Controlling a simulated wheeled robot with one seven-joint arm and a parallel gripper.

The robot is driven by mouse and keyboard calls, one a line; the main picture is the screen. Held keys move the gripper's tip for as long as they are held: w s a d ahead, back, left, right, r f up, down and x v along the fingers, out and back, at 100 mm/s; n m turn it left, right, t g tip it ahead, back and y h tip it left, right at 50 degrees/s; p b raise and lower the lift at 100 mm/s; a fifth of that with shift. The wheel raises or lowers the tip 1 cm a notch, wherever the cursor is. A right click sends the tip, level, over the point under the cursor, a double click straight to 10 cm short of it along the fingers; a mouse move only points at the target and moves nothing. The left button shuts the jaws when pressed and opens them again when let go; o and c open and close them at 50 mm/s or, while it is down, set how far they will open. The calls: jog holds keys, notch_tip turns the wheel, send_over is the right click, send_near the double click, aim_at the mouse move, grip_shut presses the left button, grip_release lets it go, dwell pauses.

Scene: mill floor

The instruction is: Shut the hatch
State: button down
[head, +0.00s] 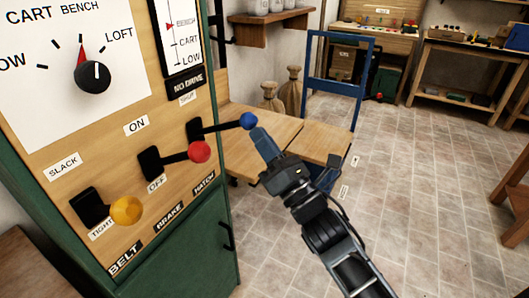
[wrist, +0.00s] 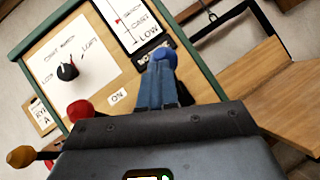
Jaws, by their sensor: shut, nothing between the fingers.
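The hatch lever has a blue knob (head: 248,120) on a black arm that sticks out from a slotted plate (head: 195,130) on the panel. A HATCH label (head: 204,184) is below it and a SHUT label (head: 188,98) is above it. My gripper (head: 261,138) is shut and empty, with its fingertips right at the knob's lower right. In the wrist view the blue knob (wrist: 166,56) shows just past the tips of the closed fingers (wrist: 157,75). I cannot tell whether they touch. The hatch itself is not identifiable.
The red brake knob (head: 199,152) and yellow belt knob (head: 127,210) stick out to the left. The panel also has a dial (head: 92,77) and a gauge (head: 181,30). A wooden bench (head: 260,135) and blue frame (head: 340,70) stand behind my arm.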

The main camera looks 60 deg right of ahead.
jog(key=shift+w+r, duration=0.2)
jog(key=shift+r, duration=0.4)
jog(key=shift+w+r, duration=0.15)
jog(key=shift+r, duration=0.4)
jog(key=shift+r, duration=0.25)
